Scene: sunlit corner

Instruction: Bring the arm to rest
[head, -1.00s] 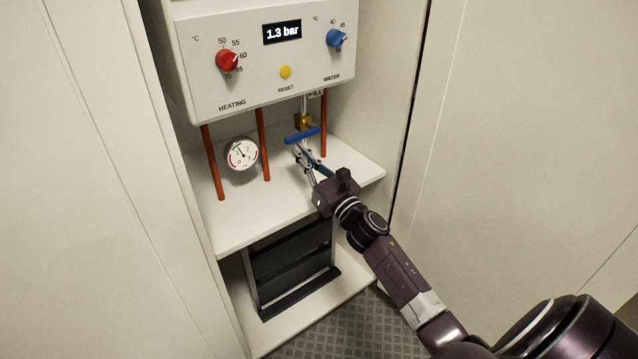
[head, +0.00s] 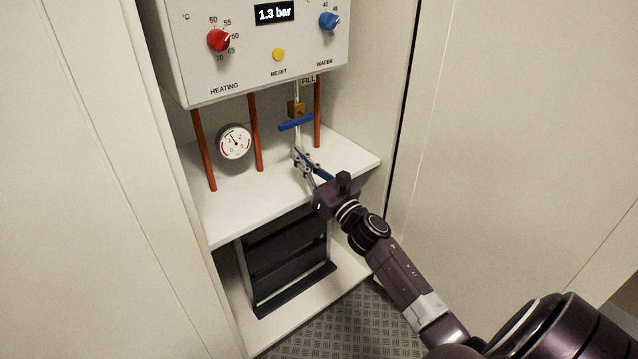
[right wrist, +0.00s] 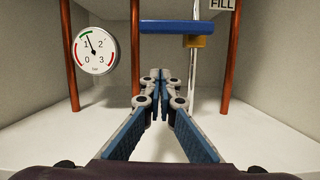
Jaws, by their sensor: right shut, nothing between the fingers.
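My right arm reaches in from the lower right of the head view. Its right gripper (head: 298,157) is shut and empty, above the white shelf (head: 233,220). It points at the space below the blue fill handle (head: 296,124), apart from it. In the right wrist view the closed fingertips (right wrist: 160,76) are in the middle, and the blue handle (right wrist: 176,27) lies crosswise above them. The handle sits by a brass valve body (head: 296,108) on a thin pale pipe. My left gripper is in neither view.
The boiler panel (head: 240,80) above reads 1.3 bar and has red (head: 219,40) and blue (head: 329,21) knobs. A round gauge (head: 234,141) and copper pipes (head: 255,133) stand close by. A dark rack (head: 287,262) is below the shelf. Cupboard walls flank both sides.

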